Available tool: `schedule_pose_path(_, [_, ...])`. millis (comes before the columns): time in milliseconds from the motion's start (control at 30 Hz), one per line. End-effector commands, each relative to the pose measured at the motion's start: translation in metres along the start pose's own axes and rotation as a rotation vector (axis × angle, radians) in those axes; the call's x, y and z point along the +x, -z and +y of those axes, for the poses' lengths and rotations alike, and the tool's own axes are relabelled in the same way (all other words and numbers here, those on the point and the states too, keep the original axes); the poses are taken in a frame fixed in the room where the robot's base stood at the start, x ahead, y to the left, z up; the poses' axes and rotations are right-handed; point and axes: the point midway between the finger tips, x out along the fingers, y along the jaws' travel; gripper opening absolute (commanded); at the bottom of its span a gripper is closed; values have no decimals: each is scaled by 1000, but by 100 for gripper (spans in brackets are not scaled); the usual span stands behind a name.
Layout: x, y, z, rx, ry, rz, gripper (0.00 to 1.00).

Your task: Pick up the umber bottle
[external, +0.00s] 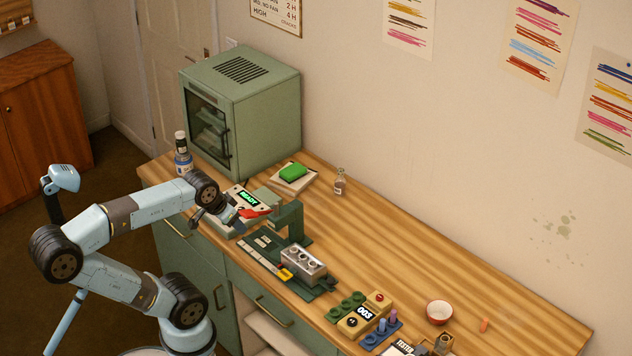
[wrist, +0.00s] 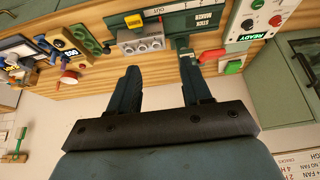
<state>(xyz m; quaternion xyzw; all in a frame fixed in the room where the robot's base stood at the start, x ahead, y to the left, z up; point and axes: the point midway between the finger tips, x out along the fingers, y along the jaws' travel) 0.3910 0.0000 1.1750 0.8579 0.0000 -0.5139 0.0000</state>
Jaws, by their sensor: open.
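A small clear bottle with brownish contents (external: 340,183) stands upright near the wall, right of the green block. A dark-capped bottle (external: 181,140) stands at the left end by the green cabinet, on or behind a blue-and-white jar; I cannot read either label, so I cannot tell which is umber. My gripper (external: 229,213) is above the bench's front left, beside the READY box and apart from both bottles. In the wrist view my gripper (wrist: 160,82) is open with nothing between its fingers. I cannot make out either bottle there.
A green cabinet (external: 268,112) stands at the back left. A green block (external: 293,171) lies on a pale tray. The READY box (external: 224,224), a green press with a grey mould (external: 303,263), and a red bowl (external: 439,311) occupy the bench. The bench along the wall is mostly clear.

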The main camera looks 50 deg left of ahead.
Motion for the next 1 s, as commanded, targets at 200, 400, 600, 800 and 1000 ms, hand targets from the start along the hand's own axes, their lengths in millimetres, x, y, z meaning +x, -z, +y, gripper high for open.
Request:
schedule_pose_path(200, [0, 0, 0, 0, 0, 0, 59])
schedule_pose_path(400, [0, 0, 0, 0, 0, 0, 59])
schedule_pose_path(600, [6, 21, -4, 12, 43, 15, 59])
schedule_pose_path(800, [30, 78, -17, 61, 144, 61, 59])
schedule_pose_path(1000, [63, 138, -30, 130, 214, 112, 59])
